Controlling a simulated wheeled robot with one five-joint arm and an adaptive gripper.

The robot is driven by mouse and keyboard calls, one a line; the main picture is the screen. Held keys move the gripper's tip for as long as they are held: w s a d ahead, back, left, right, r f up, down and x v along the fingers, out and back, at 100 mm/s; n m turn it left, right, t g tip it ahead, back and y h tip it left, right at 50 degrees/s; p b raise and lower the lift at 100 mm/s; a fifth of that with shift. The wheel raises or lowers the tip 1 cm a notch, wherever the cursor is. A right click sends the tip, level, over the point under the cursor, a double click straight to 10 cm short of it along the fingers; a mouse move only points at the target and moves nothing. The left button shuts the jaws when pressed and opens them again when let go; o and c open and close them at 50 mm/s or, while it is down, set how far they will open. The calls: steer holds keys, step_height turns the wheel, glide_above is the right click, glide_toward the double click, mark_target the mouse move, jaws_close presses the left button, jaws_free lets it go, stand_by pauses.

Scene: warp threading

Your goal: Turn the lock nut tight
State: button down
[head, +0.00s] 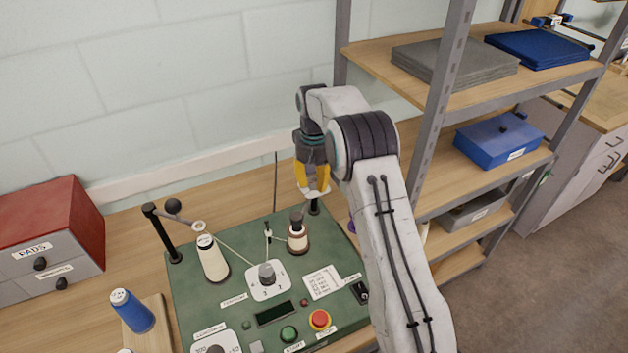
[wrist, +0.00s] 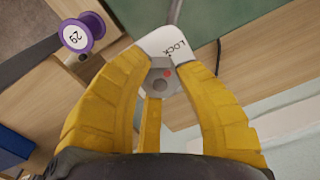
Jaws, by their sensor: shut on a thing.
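The lock nut (wrist: 160,84) is a small grey nut with a red dot on its top face, seen in the wrist view. It sits at the edge of a white plate marked LOCK (wrist: 166,44). My gripper (wrist: 163,68) has its yellow fingers closed around the nut, with a third finger below it in the picture. In the head view, my gripper (head: 313,188) points down at the top of a short dark post (head: 314,207) at the green panel's back right corner. The nut itself is hidden by the fingers there.
The green panel (head: 205,297) carries a white cone (head: 212,260), a brown-and-cream spool (head: 298,236), a grey dial (head: 267,275) and a red button (head: 320,319). A metal shelf unit (head: 440,110) stands close on the right. A purple spool (wrist: 80,35) lies near the panel.

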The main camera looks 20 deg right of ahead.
mark_target(314, 180)
steer(key=shift+s+f, duration=0.1)
steer(key=shift+f, duration=0.05)
steer(key=c, duration=0.8)
jaws_free()
steer(key=shift+c, duration=0.2)
step_height(314, 180, up, 12)
stand_by(0.4)
